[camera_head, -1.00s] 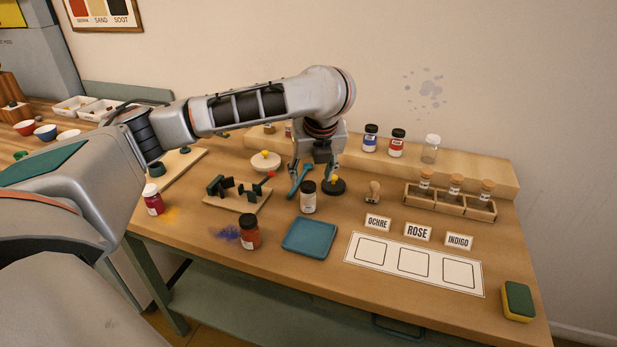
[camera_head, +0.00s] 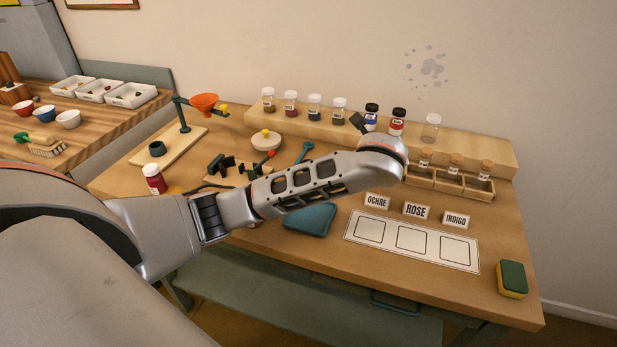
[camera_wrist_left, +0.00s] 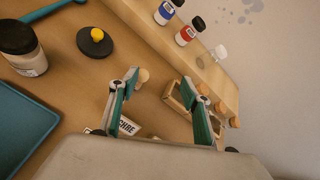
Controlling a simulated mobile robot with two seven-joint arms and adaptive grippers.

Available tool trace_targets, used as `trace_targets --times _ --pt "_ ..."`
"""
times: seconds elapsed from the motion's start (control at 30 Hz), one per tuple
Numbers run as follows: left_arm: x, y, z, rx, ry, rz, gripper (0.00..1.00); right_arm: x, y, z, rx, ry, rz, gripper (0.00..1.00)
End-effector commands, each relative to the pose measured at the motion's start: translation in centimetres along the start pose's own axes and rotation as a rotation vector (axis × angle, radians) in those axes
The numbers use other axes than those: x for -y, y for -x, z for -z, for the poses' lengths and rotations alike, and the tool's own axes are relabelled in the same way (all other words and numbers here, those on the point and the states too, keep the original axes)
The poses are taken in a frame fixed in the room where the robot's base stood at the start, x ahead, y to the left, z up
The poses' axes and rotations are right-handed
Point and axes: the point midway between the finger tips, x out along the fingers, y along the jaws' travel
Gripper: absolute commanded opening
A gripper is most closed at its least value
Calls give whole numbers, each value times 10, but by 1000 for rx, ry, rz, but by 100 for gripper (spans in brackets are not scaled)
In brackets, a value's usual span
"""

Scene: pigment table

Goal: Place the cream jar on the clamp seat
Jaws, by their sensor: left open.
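The cream jar (camera_wrist_left: 27,52) has a dark lid and pale contents. It stands at the upper left of the left wrist view and is hidden behind my left arm in the head view. The clamp (camera_head: 222,163) is dark green with a red-tipped handle, on a small wooden board (camera_head: 215,180) partly covered by my arm. My left gripper (camera_wrist_left: 158,80) is open and empty, to the right of the jar in the wrist view and apart from it. Its fingers are hidden in the head view. My right gripper is not in view.
A teal tray (camera_head: 309,219) lies in front of my arm. The back shelf (camera_head: 470,150) holds several jars; corked vials stand in a wooden rack (camera_head: 450,183). A white card (camera_head: 385,229) and sponge (camera_head: 513,279) lie right.

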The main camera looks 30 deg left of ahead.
Motion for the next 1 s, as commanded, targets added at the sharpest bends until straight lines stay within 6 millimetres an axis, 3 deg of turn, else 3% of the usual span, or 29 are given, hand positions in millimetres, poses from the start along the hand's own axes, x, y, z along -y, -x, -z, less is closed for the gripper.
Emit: trace_targets --times 0.03,0.27,0.47,0.7,0.83,1.0 --pt "0 -2 7 29 15 8 48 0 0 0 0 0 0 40" --pt "-20 -2 6 228 43 -3 48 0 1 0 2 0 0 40" --pt "-64 7 6 405 4 -96 48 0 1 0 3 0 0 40" --pt "-127 31 14 575 -143 -266 48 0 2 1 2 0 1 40" --pt "-152 44 19 630 -232 -342 48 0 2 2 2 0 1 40" --pt "-168 54 22 667 -312 -401 48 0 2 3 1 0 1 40"
